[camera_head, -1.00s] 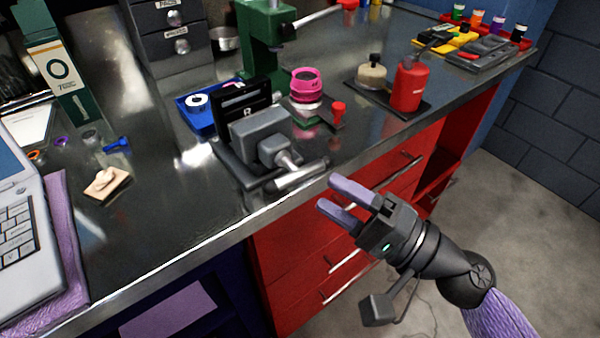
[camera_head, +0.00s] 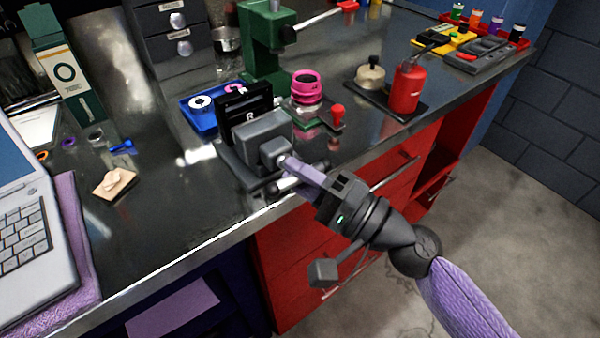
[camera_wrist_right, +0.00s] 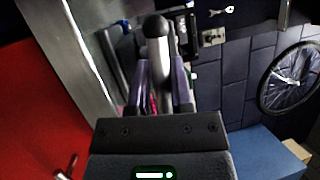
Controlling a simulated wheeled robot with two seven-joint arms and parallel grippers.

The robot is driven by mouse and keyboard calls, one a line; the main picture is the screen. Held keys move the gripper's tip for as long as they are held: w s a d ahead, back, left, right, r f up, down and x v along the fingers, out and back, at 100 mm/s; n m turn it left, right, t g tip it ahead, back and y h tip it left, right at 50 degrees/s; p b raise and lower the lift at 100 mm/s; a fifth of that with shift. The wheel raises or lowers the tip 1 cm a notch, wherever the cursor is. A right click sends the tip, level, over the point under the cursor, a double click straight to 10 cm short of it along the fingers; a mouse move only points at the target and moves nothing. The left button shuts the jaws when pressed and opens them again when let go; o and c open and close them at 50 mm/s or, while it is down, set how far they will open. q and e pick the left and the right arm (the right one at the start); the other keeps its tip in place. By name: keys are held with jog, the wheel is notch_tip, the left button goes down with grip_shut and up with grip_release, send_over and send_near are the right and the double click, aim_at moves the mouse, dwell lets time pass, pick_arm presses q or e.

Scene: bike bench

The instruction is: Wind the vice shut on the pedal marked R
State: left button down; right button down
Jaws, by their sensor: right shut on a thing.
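The grey vice (camera_head: 262,130) stands at the bench's front edge in the head view. A black pedal marked R (camera_head: 250,112) is upright just behind its front jaw; whether the jaws touch it I cannot tell. The vice's metal handle (camera_head: 285,184) is at its front, partly hidden by my fingers. My right gripper (camera_head: 292,168) reaches it from the front right and is shut on it. In the right wrist view the handle's rounded end (camera_wrist_right: 157,27) shows beyond and between the fingers of my right gripper (camera_wrist_right: 161,68). My left gripper is out of view.
A blue tray (camera_head: 192,118) and a green press (camera_head: 265,45) are behind the vice. A pink-topped jar (camera_head: 306,85) and a red bottle (camera_head: 407,88) stand to its right. A laptop (camera_head: 30,225) is at left. The bench between laptop and vice is mostly clear.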

jog(key=shift+r+n+g, duration=0.15)
jog(key=shift+n+g, duration=0.35)
jog(key=shift+n, duration=0.7)
jog(key=shift+n+h, duration=0.3)
jog(key=c, duration=0.5)
grip_release()
jog(key=shift+c, duration=0.2)
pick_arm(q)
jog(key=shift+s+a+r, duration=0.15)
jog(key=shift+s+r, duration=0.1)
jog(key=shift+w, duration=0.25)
pick_arm(e)
jog(key=shift+d, duration=0.1)
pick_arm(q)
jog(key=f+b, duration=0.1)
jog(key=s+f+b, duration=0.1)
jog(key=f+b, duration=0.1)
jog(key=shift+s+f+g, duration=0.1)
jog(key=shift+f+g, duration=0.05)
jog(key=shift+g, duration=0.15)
pick_arm(e)
jog(key=v, duration=0.9)
jog(key=shift+s+d, duration=0.15)
jog(key=shift+d, duration=0.2)
